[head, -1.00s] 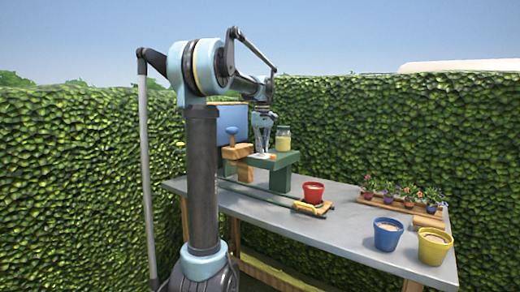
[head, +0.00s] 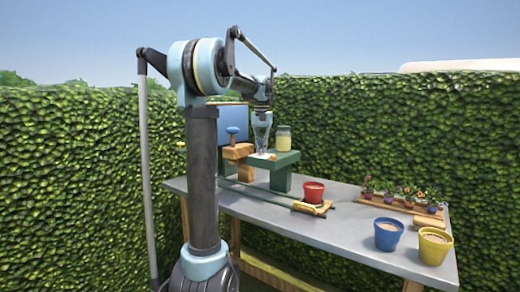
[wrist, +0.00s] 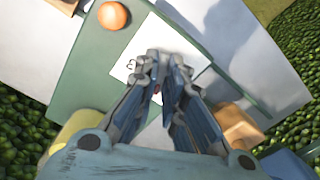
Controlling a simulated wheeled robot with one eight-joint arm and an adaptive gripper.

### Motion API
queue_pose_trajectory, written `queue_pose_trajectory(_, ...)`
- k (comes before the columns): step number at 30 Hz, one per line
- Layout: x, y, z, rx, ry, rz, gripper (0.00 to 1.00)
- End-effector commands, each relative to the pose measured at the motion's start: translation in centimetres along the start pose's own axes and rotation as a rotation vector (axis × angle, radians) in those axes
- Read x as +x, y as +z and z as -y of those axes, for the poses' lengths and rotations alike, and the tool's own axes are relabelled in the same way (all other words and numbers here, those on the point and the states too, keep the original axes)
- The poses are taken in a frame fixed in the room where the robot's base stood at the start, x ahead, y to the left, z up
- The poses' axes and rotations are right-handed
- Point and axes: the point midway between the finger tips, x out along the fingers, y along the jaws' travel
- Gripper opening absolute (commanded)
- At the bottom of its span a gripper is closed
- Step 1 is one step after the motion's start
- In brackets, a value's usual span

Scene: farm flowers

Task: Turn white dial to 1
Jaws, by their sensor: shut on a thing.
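A white square plate (wrist: 127,66) with a dark mark like a 2 lies on the green stand (wrist: 78,95) in the wrist view. My gripper (wrist: 162,72) points down over the plate, its fingers close together around something at the plate's middle. The white dial itself is hidden between the fingers, with only a small reddish spot showing there. I cannot read where the dial points. In the head view my gripper (head: 262,150) stands over the top of the green stand (head: 287,158).
An orange knob (wrist: 113,15) sits beside the plate. Red (head: 313,192), blue (head: 388,235) and yellow (head: 434,247) pots are farther right.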

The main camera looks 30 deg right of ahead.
Motion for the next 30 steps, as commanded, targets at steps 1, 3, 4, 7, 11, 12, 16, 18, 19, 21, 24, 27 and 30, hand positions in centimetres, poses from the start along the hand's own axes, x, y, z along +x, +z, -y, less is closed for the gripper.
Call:
queue_pose_trajectory(1,-0.02,0.03,0.12,0.016,-0.002,0.000,0.00)
queue_pose_trajectory(3,-0.02,0.03,0.14,0.038,-0.002,0.001,0.00)
queue_pose_trajectory(4,-0.02,0.03,0.15,0.047,-0.002,0.001,0.00)
queue_pose_trajectory(7,-0.02,0.04,0.16,0.066,-0.002,0.001,0.00)
queue_pose_trajectory(11,-0.02,0.04,0.18,0.078,-0.002,0.001,0.00)
queue_pose_trajectory(12,-0.02,0.04,0.19,0.079,-0.002,0.001,0.00)
queue_pose_trajectory(16,-0.02,0.04,0.20,0.080,-0.002,0.001,0.00)
queue_pose_trajectory(18,-0.02,0.04,0.21,0.079,-0.003,0.001,0.00)
queue_pose_trajectory(19,-0.02,0.04,0.21,0.079,-0.003,0.001,0.00)
queue_pose_trajectory(21,-0.02,0.04,0.22,0.079,-0.003,0.001,0.00)
queue_pose_trajectory(24,-0.02,0.04,0.21,0.079,-0.003,0.001,0.30)
queue_pose_trajectory(27,-0.01,0.03,0.17,0.079,-0.002,0.001,0.30)
queue_pose_trajectory(30,-0.01,0.02,0.14,0.079,-0.001,0.000,0.30)
